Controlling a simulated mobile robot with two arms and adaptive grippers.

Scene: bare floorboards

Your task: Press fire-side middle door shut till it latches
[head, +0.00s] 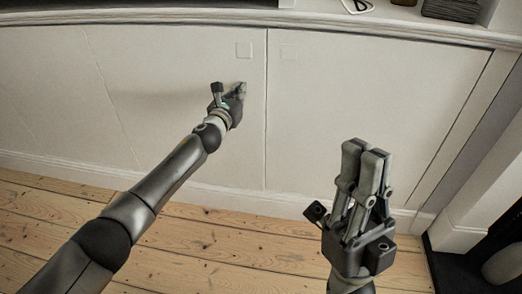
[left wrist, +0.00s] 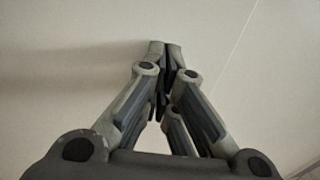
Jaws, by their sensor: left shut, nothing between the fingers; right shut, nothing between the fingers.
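White flush doors form a curved cabinet front. A left door panel (head: 180,70) and a right door panel (head: 370,85) meet at a thin vertical seam, and neither visibly stands open. The pictures do not show whether either is latched. My left gripper (head: 240,87) is shut, with its fingertips at the left panel just left of the seam. In the left wrist view the closed fingertips (left wrist: 165,48) are against or very near the plain panel (left wrist: 70,40); contact is unclear. My right gripper (head: 367,150) is shut and empty, held up in front of the right panel.
A ledge (head: 200,17) with several items runs above. Floorboards (head: 180,250) lie below. A white pillar (head: 470,215) stands at the right.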

